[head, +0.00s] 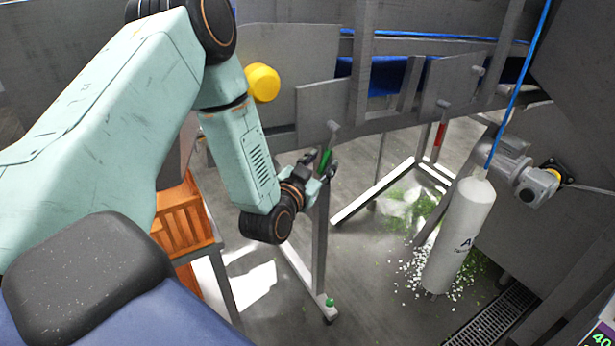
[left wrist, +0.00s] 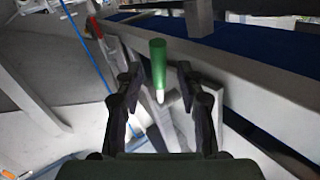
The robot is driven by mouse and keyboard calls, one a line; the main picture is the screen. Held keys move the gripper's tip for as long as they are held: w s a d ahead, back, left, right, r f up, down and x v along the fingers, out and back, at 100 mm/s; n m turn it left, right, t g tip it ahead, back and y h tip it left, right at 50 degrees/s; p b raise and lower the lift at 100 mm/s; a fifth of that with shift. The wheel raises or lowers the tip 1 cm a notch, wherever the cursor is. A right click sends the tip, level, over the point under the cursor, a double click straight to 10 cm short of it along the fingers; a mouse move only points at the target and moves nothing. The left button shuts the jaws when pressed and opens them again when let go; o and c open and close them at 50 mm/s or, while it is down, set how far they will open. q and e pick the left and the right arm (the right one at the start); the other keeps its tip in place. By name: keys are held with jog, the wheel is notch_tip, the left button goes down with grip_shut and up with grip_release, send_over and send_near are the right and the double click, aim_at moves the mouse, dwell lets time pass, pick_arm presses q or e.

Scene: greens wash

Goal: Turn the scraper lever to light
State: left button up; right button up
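A lever with a green grip (head: 326,159) stands on a grey plate by the frame, near the middle of the head view. In the left wrist view its green grip (left wrist: 158,62) stands upright with a pale lower end. My left gripper (head: 320,168) is at this lever. In the left wrist view its two fingers (left wrist: 158,82) are open on either side of the grip, with a gap showing at each side. A second lever with a red grip (head: 440,134) is farther right and also shows in the left wrist view (left wrist: 89,27). I see no light marking. My right gripper is not in view.
Grey plates and posts (head: 361,60) surround the levers, with a blue belt (head: 390,77) behind. A yellow knob (head: 262,83) is near my left forearm. A white cylinder (head: 462,230) hangs on a blue hose at right. Orange crates (head: 185,220) are at left.

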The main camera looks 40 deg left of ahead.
pick_arm(q)
jog(key=s+d, duration=0.1)
jog(key=s, duration=0.8)
jog(key=shift+s+d+r, duration=0.25)
jog(key=shift+d+r, duration=0.05)
jog(key=shift+r, duration=0.1)
jog(key=s+d+f+n+g+h+b, duration=0.1)
jog(key=s+d+f+g, duration=0.2)
jog(key=f, duration=0.4)
jog(key=s+d+f+n+g+h+b, duration=0.1)
jog(key=s+d+f+g+b, duration=0.1)
jog(key=s+f+g, duration=0.3)
jog(key=s+d+f+n+g+h+b, duration=0.1)
jog(key=s+d+f+g+h, duration=0.15)
jog(key=f, duration=0.55)
jog(key=s+d+f+m+g+b, duration=0.1)
jog(key=s+d+f+g+b, duration=0.1)
jog(key=s+f, duration=0.5)
jog(key=s+d+f+g+y+b, duration=0.1)
jog(key=s+d+f+g+b, duration=0.1)
jog(key=s+f+g+b, duration=0.2)
jog(key=s+f+b, duration=0.2)
jog(key=s+f, duration=0.2)
jog(key=s, duration=0.2)
jog(key=shift+s+f+m, duration=0.15)
jog(key=shift+s+m, duration=0.05)
jog(key=shift+m, duration=0.2)
jog(key=shift+y, duration=0.25)
